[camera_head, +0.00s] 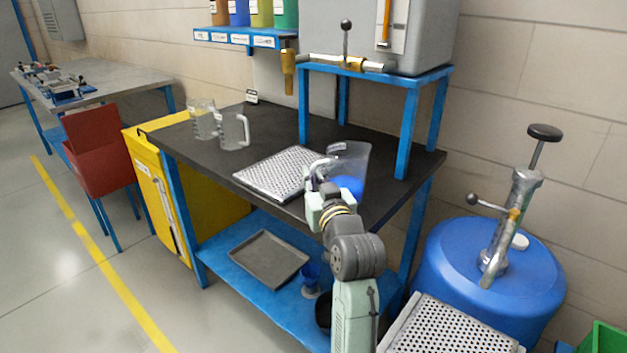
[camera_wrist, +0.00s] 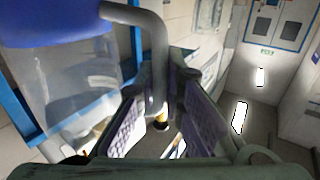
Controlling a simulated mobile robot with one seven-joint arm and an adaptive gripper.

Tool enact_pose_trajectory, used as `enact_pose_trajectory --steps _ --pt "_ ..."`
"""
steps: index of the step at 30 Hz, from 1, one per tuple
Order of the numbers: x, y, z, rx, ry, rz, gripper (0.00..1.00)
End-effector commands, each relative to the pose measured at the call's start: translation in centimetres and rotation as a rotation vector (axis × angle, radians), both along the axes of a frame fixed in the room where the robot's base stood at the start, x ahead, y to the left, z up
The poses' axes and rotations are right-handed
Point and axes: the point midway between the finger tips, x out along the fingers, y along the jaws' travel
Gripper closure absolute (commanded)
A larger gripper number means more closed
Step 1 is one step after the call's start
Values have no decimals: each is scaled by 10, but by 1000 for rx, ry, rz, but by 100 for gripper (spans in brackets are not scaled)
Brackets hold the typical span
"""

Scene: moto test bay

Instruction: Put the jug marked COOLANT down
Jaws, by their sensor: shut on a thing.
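A clear jug (camera_head: 354,160) with blue liquid in its lower part is in my gripper (camera_head: 322,184), at the right front of the dark bench top (camera_head: 215,158). In the wrist view the jug (camera_wrist: 72,80) fills the left side, and its grey handle (camera_wrist: 152,40) runs down between the two pads of my gripper (camera_wrist: 158,100). My gripper is shut on this handle. I cannot read a COOLANT mark on the jug. Whether its base touches the bench is hidden by my arm. Two other clear jugs, one (camera_head: 202,120) behind another (camera_head: 234,131), stand at the bench's back left.
A perforated plate (camera_head: 272,174) lies on the bench, left of the held jug. A blue stand (camera_head: 410,125) carries a grey tank (camera_head: 428,35) with a brass tap (camera_head: 289,70). A blue drum (camera_head: 455,265) with a pump stands right. Bare bench top shows between the plate and other jugs.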

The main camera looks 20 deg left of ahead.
Motion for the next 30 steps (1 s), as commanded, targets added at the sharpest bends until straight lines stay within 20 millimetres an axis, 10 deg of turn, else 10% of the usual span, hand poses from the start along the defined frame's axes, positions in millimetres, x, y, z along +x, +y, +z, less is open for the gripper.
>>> enact_pose_trajectory --steps 14,24,30 --pt "0 0 -9 1 -4 0 100" --pt "0 0 -9 0 -1 0 71" --pt "0 0 -9 0 -1 0 71"
